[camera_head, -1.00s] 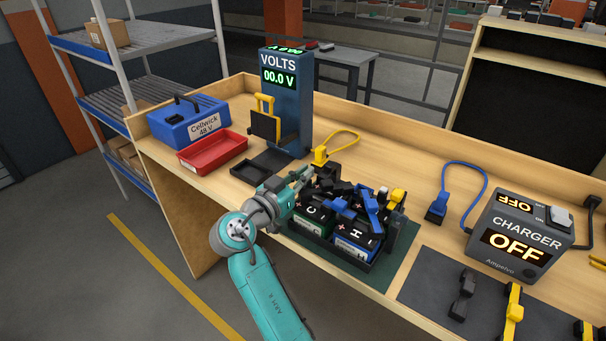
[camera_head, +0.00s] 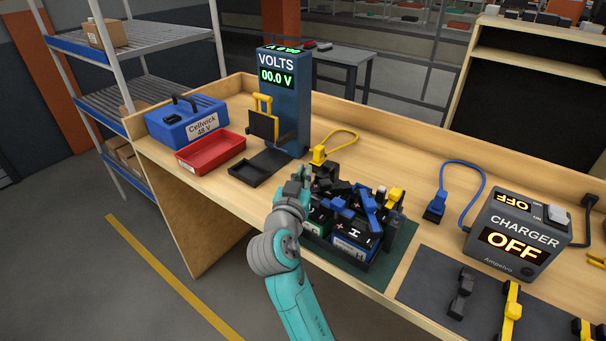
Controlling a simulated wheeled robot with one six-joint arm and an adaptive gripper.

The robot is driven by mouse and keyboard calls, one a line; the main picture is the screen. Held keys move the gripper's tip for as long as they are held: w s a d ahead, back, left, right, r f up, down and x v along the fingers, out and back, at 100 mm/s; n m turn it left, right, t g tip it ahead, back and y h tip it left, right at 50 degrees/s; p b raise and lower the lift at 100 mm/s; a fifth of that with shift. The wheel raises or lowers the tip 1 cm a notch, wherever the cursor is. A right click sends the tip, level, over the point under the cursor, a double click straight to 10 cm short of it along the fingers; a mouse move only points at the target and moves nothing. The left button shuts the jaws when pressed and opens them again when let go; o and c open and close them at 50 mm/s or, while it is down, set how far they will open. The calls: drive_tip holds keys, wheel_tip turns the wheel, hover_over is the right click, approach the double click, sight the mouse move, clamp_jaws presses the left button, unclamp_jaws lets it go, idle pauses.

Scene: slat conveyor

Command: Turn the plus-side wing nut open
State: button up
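A black tray (camera_head: 388,262) on the bench holds dark battery blocks, one with a green side marked "+" (camera_head: 318,218) and one with a blue side marked "H" (camera_head: 355,240). Black, blue and yellow clamp-like pieces crowd their tops. I cannot make out the plus-side wing nut among them. My gripper (camera_head: 299,184) is at the left end of the tray, beside the green-sided battery and partly in front of it. Its fingers are small and mixed with dark parts behind, so I cannot tell whether they are open or hold anything.
The volt meter (camera_head: 284,105) reads 00.0 V behind the tray. A red bin (camera_head: 212,152) and blue Cellwick case (camera_head: 187,122) stand at left. The charger (camera_head: 515,235) at right shows OFF. A dark mat (camera_head: 430,285) holds black and yellow pieces.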

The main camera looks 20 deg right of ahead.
drive_tip(key=o, duration=0.4)
drive_tip(key=shift+o, duration=0.2)
drive_tip(key=v, duration=1.2)
